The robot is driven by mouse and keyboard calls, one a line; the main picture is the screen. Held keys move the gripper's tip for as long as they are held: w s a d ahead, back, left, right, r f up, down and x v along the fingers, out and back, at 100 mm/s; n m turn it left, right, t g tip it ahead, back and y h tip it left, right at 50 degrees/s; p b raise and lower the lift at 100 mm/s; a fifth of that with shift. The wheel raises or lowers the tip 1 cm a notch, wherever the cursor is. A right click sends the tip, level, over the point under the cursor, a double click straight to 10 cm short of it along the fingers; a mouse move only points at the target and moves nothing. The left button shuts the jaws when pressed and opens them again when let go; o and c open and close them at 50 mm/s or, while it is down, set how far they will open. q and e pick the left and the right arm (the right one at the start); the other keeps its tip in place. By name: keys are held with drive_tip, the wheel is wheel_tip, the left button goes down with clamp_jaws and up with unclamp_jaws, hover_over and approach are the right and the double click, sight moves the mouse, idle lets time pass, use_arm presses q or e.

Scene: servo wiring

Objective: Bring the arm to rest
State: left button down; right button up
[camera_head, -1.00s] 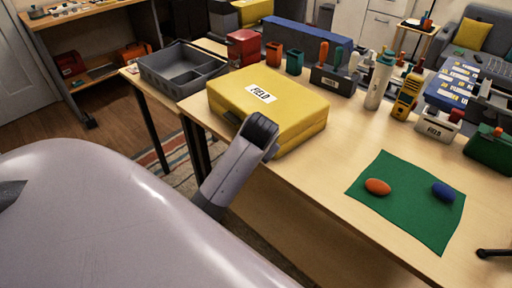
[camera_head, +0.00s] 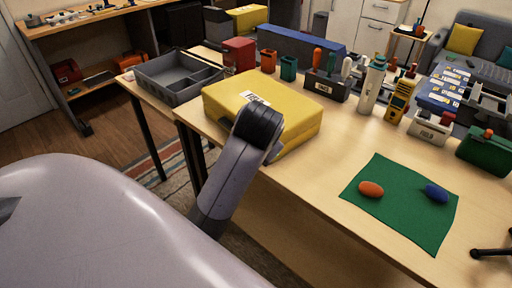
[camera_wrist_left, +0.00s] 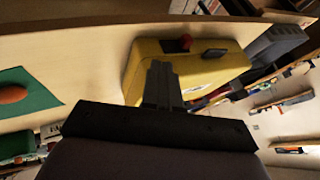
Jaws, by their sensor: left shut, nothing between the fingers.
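My left gripper (camera_wrist_left: 160,68) shows in the left wrist view with its dark fingers together and nothing between them. The fingers point toward the yellow case (camera_wrist_left: 188,72), overlapping it in the picture; I cannot tell the gap. In the head view my left arm rises at the table's near edge, and its dark end covers part of the yellow case (camera_head: 290,97). The fingers are not clearly visible there. My right gripper is not in view.
The case lies on the wooden table (camera_head: 330,170). A green mat (camera_head: 408,222) holds an orange oval (camera_head: 371,189) and a blue oval (camera_head: 437,194). A grey tray (camera_head: 165,82) stands at left. Bottles, tools and holders line the back. The table between case and mat is clear.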

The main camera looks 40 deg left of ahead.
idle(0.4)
use_arm(q)
drive_tip(key=s+d+f+m+t+h, duration=0.2)
drive_tip(key=d+f+t+h, duration=0.15)
drive_tip(key=f, duration=1.05)
drive_tip(key=s+d+f+h, duration=0.1)
drive_tip(key=s+d+f, duration=0.2)
drive_tip(key=s, duration=0.3)
drive_tip(key=s+d+f+t+h, duration=0.1)
drive_tip(key=s+d+f+h, duration=0.1)
drive_tip(key=s+f, duration=0.3)
drive_tip(key=shift+s+d+f+n, duration=0.3)
drive_tip(key=shift+s+d, duration=0.5)
drive_tip(key=shift+s, duration=0.25)
drive_tip(key=shift+h, duration=0.25)
